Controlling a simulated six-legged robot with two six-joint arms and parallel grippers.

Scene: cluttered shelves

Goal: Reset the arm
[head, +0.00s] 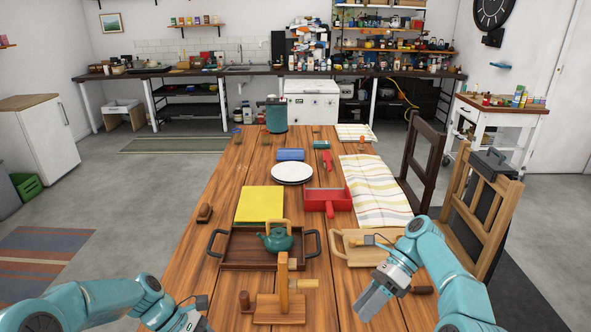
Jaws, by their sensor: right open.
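My right arm (428,252) reaches in from the right, and its gripper (366,304) points down and left over the near right part of the wooden table (222,290). The right gripper is open, with nothing seen between its fingers. My left arm (110,292) comes in low from the left. The left gripper (192,318) is at the bottom edge, partly cut off, so its fingers do not show clearly.
A dark tray (234,262) holds a teal teapot (277,239). A wooden stand (284,300) lies between my grippers. A light wooden tray (347,257) is behind the right gripper. Chairs (480,205) stand right.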

